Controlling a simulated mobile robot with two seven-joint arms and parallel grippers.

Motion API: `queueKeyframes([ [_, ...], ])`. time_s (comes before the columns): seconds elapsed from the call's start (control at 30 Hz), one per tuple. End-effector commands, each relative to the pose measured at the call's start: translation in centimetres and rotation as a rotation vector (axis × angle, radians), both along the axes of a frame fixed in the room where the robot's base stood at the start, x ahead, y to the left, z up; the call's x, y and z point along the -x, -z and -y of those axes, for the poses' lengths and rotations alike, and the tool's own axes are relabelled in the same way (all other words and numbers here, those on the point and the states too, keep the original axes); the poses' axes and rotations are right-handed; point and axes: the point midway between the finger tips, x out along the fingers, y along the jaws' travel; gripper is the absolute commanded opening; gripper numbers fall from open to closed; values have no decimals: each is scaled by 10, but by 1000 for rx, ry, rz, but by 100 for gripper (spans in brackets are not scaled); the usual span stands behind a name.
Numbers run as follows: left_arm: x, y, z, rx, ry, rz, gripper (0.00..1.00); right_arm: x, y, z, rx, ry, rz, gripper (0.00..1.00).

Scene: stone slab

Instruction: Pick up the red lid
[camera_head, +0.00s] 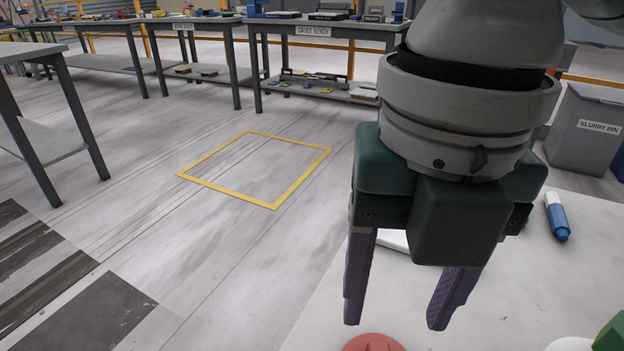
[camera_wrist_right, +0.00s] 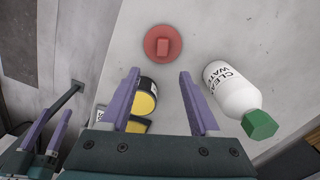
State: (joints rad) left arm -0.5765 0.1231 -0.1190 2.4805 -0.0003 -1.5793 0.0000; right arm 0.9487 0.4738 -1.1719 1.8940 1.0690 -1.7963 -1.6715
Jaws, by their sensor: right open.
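The red lid (camera_wrist_right: 163,46) lies on the pale stone slab, round with a raised block-shaped grip on top. In the head view only its upper part shows at the bottom edge (camera_head: 373,343). My right gripper (camera_head: 396,318) is open and empty, with its purple fingers pointing down above the slab. In the right wrist view the lid lies just beyond the gap between these fingertips (camera_wrist_right: 160,74), apart from them.
A white bottle (camera_wrist_right: 229,88) with a green cap lies right of the right fingers in the wrist view. Yellow-and-black containers (camera_wrist_right: 146,92) show between the fingers. A blue-and-white marker-like object (camera_head: 557,217) lies on the slab's right. Bare slab (camera_head: 330,305) shows left of the gripper.

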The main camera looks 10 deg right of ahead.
Motion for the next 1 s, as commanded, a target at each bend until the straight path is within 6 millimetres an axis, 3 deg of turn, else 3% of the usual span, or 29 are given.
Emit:
queueKeyframes([
  [0.7,2,38,2,9,-3,-6,56,-13,93,4,10,-21,-3,62],
  [1.0,2,38,2,7,-3,-6,56,-13,98,5,9,-21,0,62],
])
